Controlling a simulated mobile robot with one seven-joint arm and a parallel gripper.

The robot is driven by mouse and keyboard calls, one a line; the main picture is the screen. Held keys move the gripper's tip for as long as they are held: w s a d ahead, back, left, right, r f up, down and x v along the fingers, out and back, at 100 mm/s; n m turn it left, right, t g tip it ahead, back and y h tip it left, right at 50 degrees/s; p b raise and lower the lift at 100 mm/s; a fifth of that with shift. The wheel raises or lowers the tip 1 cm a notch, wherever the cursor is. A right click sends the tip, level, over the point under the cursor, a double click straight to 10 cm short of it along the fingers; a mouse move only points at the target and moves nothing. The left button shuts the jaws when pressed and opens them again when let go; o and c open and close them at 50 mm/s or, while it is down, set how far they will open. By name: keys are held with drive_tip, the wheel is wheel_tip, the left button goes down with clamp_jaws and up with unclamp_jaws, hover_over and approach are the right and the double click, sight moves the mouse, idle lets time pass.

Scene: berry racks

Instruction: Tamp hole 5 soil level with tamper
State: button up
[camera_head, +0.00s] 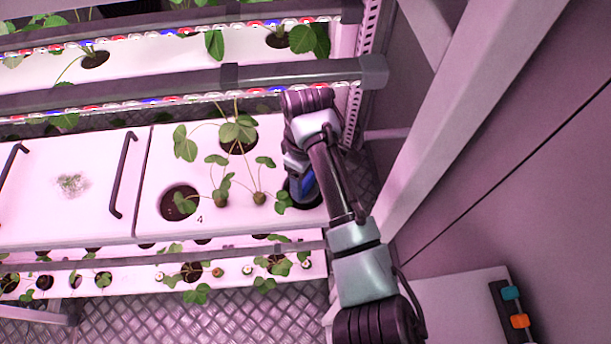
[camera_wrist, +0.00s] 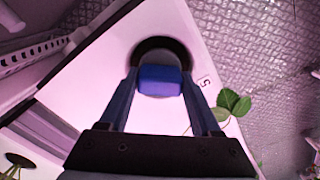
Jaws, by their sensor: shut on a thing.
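My gripper (camera_wrist: 159,86) is shut on the blue handle of the tamper (camera_wrist: 160,75). The tamper's blue part also shows in the head view (camera_head: 307,186), at the right end of the white tray. Hole 5 (camera_wrist: 147,45) is a dark round opening, with the label 5 printed beside it. The tamper is over or inside this hole and covers most of it, so the soil is hidden. How deep the tamper sits cannot be told. In the head view, hole 5 (camera_head: 313,205) is mostly hidden behind my gripper and the tamper.
Leafy seedlings (camera_head: 258,197) stand on the tray (camera_head: 160,225) left of my gripper. Hole 4 (camera_head: 178,203) holds dark soil. A rack beam (camera_head: 300,74) runs close behind my arm, and a pale post (camera_head: 440,130) stands to the right. Another planted tray (camera_head: 130,283) lies below.

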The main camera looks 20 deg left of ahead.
drive_tip(key=shift+s+f, duration=0.2)
drive_tip(key=shift+f, duration=0.1)
drive_tip(key=shift+r, duration=0.1)
